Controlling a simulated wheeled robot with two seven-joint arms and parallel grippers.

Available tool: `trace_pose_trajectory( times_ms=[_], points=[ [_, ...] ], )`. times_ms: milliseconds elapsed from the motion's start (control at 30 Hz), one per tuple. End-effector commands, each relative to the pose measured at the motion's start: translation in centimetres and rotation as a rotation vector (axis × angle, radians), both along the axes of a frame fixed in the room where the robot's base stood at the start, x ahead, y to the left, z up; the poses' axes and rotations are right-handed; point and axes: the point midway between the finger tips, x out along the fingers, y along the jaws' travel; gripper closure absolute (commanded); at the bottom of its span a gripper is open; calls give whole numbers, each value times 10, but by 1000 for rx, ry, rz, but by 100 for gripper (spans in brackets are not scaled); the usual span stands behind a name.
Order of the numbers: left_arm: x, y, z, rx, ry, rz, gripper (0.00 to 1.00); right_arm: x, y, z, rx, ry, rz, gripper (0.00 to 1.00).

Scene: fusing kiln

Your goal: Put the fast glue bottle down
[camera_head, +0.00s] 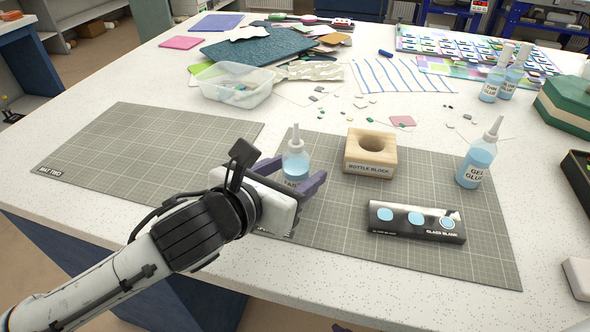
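The fast glue bottle (296,161) is upright, with blue liquid, a pale pointed nozzle and a partly covered label. My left gripper (302,172) has one purple-grey finger on each side of its lower body and appears shut on it. The gripper hides the bottle's base, so I cannot tell whether it touches the mat below. The bottle is over the left part of the right-hand grey grid mat (430,262). The wooden bottle block (356,160), with an empty round hole, stands just right of the bottle.
A gel glue bottle (477,163) stands right of the block, and a glass blank pack (416,221) lies in front. A second grid mat (150,145) at left is bare. A clear tub (236,92) and scattered glass chips lie behind. Thin glue bottles (492,86) stand back right.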

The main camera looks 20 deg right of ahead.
Motion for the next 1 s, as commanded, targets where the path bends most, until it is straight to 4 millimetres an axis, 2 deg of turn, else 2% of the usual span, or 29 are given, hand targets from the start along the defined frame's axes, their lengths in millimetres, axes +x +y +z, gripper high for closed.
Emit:
trace_pose_trajectory(
  times_ms=[267,700,1000],
  points=[
    [-4,6,7,0,-2,-1,46,0,0,0,0,1,-1,69],
    [-58,68,40,1,-3,1,46,-1,-2,0,-1,5,-4,69],
    [-73,84,49,0,0,0,46,-1,-2,0,-2,5,-5,69]
  ],
)
